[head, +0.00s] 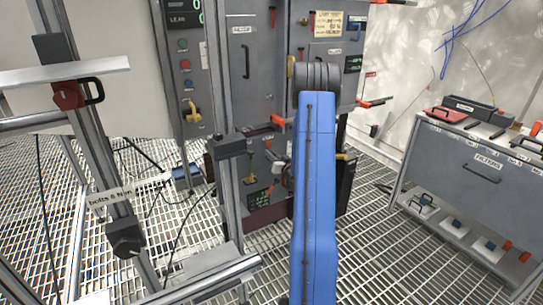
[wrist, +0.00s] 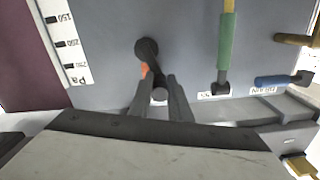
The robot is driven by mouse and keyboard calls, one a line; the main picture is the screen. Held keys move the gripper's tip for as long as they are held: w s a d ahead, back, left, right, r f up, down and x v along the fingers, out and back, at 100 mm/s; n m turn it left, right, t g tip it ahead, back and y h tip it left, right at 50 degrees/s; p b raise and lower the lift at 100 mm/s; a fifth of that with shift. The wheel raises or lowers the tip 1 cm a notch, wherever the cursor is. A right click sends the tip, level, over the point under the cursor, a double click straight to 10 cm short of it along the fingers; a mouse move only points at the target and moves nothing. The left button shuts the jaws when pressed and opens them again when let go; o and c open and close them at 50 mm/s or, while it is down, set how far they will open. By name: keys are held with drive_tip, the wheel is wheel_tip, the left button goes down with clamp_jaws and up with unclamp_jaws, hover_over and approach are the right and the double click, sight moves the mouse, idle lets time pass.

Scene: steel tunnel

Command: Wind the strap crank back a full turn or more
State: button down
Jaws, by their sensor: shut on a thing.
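The strap crank (wrist: 148,50) is in the wrist view, on a grey panel face. It has a dark round hub, a short arm with an orange-red part, and a pale round-ended knob (wrist: 160,95) at its lower end. My gripper (wrist: 161,92) has its two dark fingers closed on either side of the knob and holds it. The knob is below and slightly right of the hub. In the head view my blue arm reaches toward the grey cabinet (head: 272,80) and hides much of the area; I cannot make out the crank there.
Right of the crank are a green-sleeved lever (wrist: 226,42), a blue handle (wrist: 283,80) and a brown handle (wrist: 296,40). A Pa scale (wrist: 62,42) is on the left. In the head view, a filter cabinet (head: 460,165) stands right and a metal frame (head: 85,130) left, over grating.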

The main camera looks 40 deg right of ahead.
drive_tip(key=shift+w+a+f+n, duration=0.1)
drive_tip(key=shift+a+f+n, duration=0.2)
drive_tip(key=shift+n, duration=0.65)
drive_tip(key=shift+w+a+f+n, duration=0.15)
drive_tip(key=shift+a+n, duration=0.2)
drive_tip(key=shift+n, duration=0.65)
drive_tip(key=shift+a+f+n, duration=0.25)
drive_tip(key=shift+a+n, duration=0.05)
drive_tip(key=shift+n, duration=0.65)
drive_tip(key=c, duration=1.6)
unclamp_jaws()
drive_tip(key=shift+a, duration=0.1)
drive_tip(key=shift+c, duration=0.2)
drive_tip(key=v, duration=1.7)
drive_tip(key=shift+s, duration=0.2)
drive_tip(key=shift+f, duration=0.1)
